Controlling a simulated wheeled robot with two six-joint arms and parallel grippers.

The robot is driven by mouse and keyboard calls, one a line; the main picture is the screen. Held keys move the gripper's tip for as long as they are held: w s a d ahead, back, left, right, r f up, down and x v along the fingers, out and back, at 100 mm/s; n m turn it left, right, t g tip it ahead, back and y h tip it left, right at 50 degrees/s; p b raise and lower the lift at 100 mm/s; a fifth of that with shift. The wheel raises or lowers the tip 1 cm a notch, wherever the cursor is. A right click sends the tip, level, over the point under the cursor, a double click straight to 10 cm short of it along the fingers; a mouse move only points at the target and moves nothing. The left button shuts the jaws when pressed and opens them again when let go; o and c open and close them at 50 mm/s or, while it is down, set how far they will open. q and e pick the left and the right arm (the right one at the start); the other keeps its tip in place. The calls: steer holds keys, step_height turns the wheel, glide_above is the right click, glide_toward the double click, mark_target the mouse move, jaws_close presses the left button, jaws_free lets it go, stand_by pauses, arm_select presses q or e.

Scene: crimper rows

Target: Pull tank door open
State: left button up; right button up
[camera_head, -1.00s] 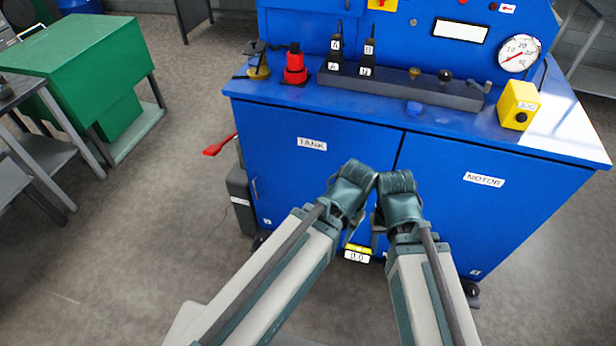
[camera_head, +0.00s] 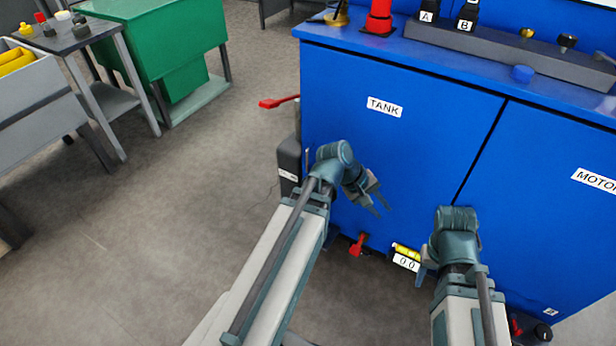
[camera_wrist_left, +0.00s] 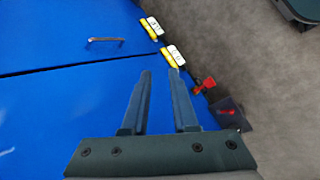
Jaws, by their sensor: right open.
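The blue tank door (camera_head: 400,150), labelled TANK, is closed flush in the cabinet front. A thin upright handle (camera_head: 307,158) shows at its left edge, partly behind my left wrist. My left gripper (camera_head: 383,208) is in front of the lower tank door, right of that handle, open and empty. In the left wrist view its two fingers (camera_wrist_left: 160,98) stand apart over blue panel; a metal handle (camera_wrist_left: 105,40) lies beyond the door seam. My right gripper (camera_head: 424,275) is open, low near the seam, its fingers mostly hidden by the wrist.
The motor door (camera_head: 550,200) is closed at the right. A red valve lever (camera_head: 357,245) and a yellow-white tag (camera_head: 406,257) are at the cabinet bottom. Another red lever (camera_head: 278,102) sticks out left, above a dark box (camera_head: 289,160). Open floor (camera_head: 200,190) lies left.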

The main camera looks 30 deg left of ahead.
arm_select(q)
steer(key=w+a+f+n+t+h+b, duration=0.1)
steer(key=w+a+f+n+t+b, duration=0.25)
steer(key=a+f+n+b, duration=0.35)
steer(key=w+a+f+n+t+b, duration=0.35)
steer(key=a+n+b, duration=0.25)
steer(key=a+b, duration=0.4)
steer(key=s+a+f+n+t+y+b, duration=0.15)
steer(key=a+n+t+b, duration=0.3)
steer(key=a, duration=0.45)
steer(key=s+a+f+n+t+y+b, duration=0.1)
steer(key=a+n+t+y+b, duration=0.2)
steer(key=a+n+b, duration=0.45)
steer(key=m+p, duration=0.1)
glide_above(307, 172)
steer(key=shift+w+a+r+h, duration=0.1)
steer(key=shift+w+r+h, duration=0.15)
steer(key=shift+w, duration=0.05)
arm_select(e)
step_height(307, 172, down, 30)
steer(key=shift+f, duration=0.2)
arm_select(q)
steer(key=shift+c, duration=0.2)
jaws_close()
